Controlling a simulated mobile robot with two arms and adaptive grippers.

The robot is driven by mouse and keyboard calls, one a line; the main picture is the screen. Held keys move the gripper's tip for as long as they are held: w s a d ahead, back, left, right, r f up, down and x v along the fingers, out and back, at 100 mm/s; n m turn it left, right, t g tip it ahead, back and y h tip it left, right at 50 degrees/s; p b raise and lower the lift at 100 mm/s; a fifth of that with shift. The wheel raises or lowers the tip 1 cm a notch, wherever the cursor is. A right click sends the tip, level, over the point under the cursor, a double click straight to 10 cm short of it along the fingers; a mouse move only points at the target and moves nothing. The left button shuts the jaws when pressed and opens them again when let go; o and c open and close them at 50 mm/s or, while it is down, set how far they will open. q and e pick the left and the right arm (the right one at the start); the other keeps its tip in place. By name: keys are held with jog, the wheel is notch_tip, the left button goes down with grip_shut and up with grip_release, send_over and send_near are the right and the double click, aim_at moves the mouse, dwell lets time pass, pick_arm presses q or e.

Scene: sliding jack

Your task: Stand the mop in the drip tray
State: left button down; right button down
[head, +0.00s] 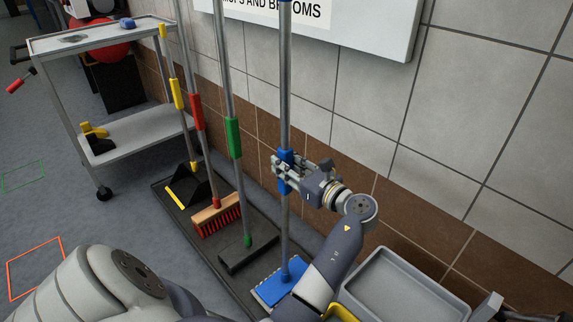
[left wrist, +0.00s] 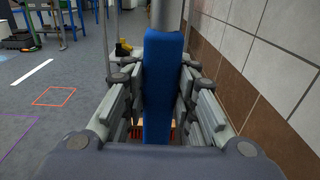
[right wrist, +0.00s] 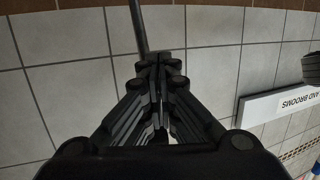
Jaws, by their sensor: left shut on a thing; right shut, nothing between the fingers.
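The mop has a grey pole, a blue grip sleeve (head: 286,158) and a flat blue head (head: 279,284) low down. It is near upright. My left gripper (head: 284,174) is shut around the blue sleeve, which also fills the space between its fingers in the left wrist view (left wrist: 163,85). The black drip tray (head: 200,238) lies on the floor along the wall. The mop head shows over its near end; I cannot tell whether it touches the tray. My right gripper (right wrist: 160,70) is shut and empty, facing the tiled wall, with a grey pole (right wrist: 138,25) beyond its fingertips.
A red-bristled broom (head: 218,215), a green-gripped tool (head: 234,138) and a black dustpan (head: 190,185) stand in the tray, left of the mop. A grey trolley (head: 135,150) stands at far left. A grey bin (head: 400,285) is at lower right. The tiled wall is close behind.

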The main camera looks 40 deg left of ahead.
aim_at(288, 136)
pick_arm(q)
jog(key=shift+f, duration=0.4)
dwell(0.6)
jog(key=c, duration=1.2)
grip_release()
jog(key=shift+f, duration=0.15)
notch_tip(288, 136, up, 10)
jog(key=shift+r, duration=0.1)
